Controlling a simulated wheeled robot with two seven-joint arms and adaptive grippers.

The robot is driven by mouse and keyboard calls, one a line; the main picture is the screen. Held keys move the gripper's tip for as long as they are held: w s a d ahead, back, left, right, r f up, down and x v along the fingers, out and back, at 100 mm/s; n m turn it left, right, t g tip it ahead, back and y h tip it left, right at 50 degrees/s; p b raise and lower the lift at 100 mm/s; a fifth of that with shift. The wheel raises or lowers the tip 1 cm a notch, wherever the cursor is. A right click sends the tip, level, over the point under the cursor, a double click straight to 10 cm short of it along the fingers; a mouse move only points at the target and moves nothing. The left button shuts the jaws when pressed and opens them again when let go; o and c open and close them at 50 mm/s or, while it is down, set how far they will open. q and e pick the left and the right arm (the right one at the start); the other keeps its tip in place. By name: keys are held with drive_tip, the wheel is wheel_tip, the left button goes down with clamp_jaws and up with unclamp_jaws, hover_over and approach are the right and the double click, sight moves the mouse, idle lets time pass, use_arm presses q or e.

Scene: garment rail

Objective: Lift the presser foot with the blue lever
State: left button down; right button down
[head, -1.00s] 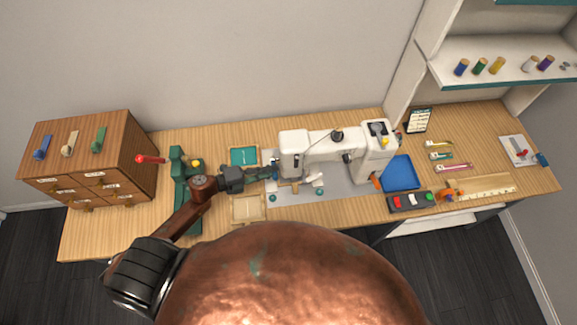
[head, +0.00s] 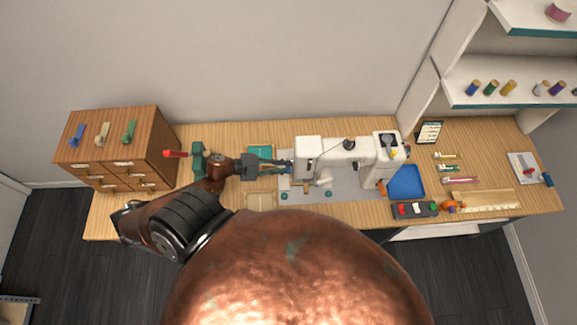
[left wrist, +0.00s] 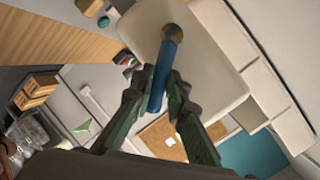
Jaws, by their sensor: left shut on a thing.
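The white sewing machine (head: 340,148) stands on its grey mat at the middle of the table, its needle head at the left end. My left gripper (head: 288,166) reaches in from the left to that end. In the left wrist view, the blue lever (left wrist: 167,62) juts from the white machine head (left wrist: 205,72) by a brass-coloured pivot. My left gripper's green fingers (left wrist: 162,84) are shut on the lever's shaft, one on each side. The presser foot is too small to tell, so its height is unclear. My right gripper is not in view.
A wooden drawer cabinet (head: 118,140) stands at the left, with a red-handled green device (head: 198,155) beside it. A wooden tray (head: 261,200) lies just in front of my gripper. A blue tray (head: 406,182) and a dark button box (head: 415,209) are right of the machine.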

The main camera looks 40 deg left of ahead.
use_arm(q)
drive_tip(key=shift+a, duration=0.1)
drive_tip(key=c, duration=1.9)
unclamp_jaws()
drive_tip(key=v, duration=1.2)
